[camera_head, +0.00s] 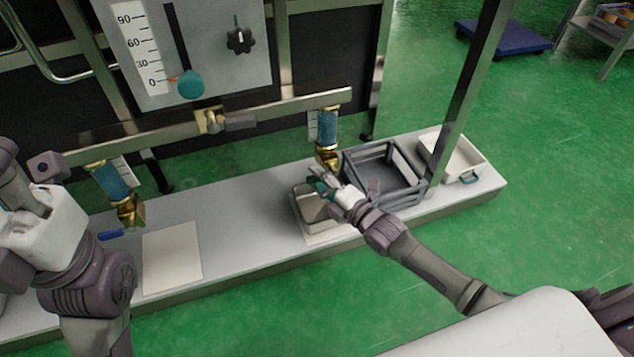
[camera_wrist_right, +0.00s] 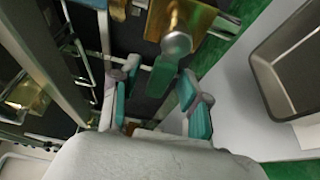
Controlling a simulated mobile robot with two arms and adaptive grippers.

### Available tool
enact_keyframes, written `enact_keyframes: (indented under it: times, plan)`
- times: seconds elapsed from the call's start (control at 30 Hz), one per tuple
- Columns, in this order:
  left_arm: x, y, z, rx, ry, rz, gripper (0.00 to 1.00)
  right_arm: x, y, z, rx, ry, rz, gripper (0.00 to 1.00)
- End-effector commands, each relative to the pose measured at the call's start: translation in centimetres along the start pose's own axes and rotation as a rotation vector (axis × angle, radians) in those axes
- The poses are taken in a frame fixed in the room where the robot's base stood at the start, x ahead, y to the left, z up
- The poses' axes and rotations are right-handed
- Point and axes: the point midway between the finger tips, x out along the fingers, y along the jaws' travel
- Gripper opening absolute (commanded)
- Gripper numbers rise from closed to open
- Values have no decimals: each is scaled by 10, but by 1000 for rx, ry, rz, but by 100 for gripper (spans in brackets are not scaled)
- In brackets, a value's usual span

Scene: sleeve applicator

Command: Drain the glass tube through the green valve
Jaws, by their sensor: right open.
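The right glass tube (camera_head: 328,125), with blue liquid inside, hangs from the steel rail above a brass valve (camera_head: 328,157). In the right wrist view, the green valve handle (camera_wrist_right: 162,76) lies below a round metal knob. My right gripper (camera_head: 322,182) is at this valve, above a metal pan (camera_head: 306,206). In the wrist view, its teal-padded fingers (camera_wrist_right: 160,98) are open on either side of the handle, with visible gaps. My left arm's white wrist part (camera_head: 45,225) is at the left; its finger opening cannot be made out.
A grey crate (camera_head: 350,160) and a white tray (camera_head: 476,160) stand right of the pan. The bench (camera_head: 235,205) is clear in the middle.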

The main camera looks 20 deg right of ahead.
Motion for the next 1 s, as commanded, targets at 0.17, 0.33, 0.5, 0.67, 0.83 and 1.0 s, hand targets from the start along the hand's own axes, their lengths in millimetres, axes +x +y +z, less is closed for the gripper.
enact_keyframes:
  times: [0.17, 0.33, 0.5, 0.67, 0.83, 1.0]
  plan:
    - [2, 0, -1, 1, 9, 4, 40, 7, 0, 0, 1, 0, -1, 46]
    - [2, 0, -1, 1, 9, 4, 40, 7, 0, 0, 1, 0, -1, 46]
    - [2, 0, -1, 1, 9, 4, 40, 7, 0, 0, 1, 0, -1, 26]
    - [2, 1, -1, 1, 10, 4, 40, 7, 0, 0, 1, 0, -1, 0]
    - [2, 1, -1, 1, 10, 4, 40, 7, 0, 0, 1, 0, -1, 0]
    - [2, 1, -1, 1, 10, 4, 40, 7, 0, 0, 2, 0, -1, 0]
